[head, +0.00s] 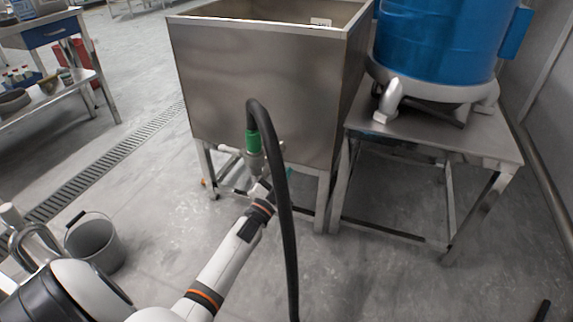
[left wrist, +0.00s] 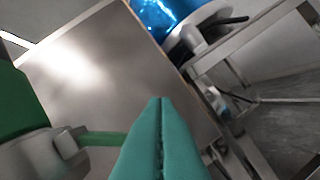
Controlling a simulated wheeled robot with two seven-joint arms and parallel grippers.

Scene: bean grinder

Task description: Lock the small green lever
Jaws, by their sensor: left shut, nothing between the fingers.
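The small green lever (left wrist: 104,138) juts right from a grey metal valve (left wrist: 50,155) in the left wrist view. Its far end passes behind or against my teal fingers; I cannot tell whether they touch. A dark green coupling (left wrist: 20,100) sits above the valve. In the head view the green coupling (head: 253,142) joins a black hose to the valve on the front of the steel tank. My left gripper (left wrist: 160,140) is shut and empty, just right of the valve. In the head view the gripper is partly hidden behind the hose. My right gripper is not in view.
The black hose (head: 283,220) hangs down in front of my left arm. The steel tank (head: 265,85) stands behind the valve. A steel table (head: 440,135) with a blue machine (head: 440,40) is at right. A grey bucket (head: 95,243) stands at left on open floor.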

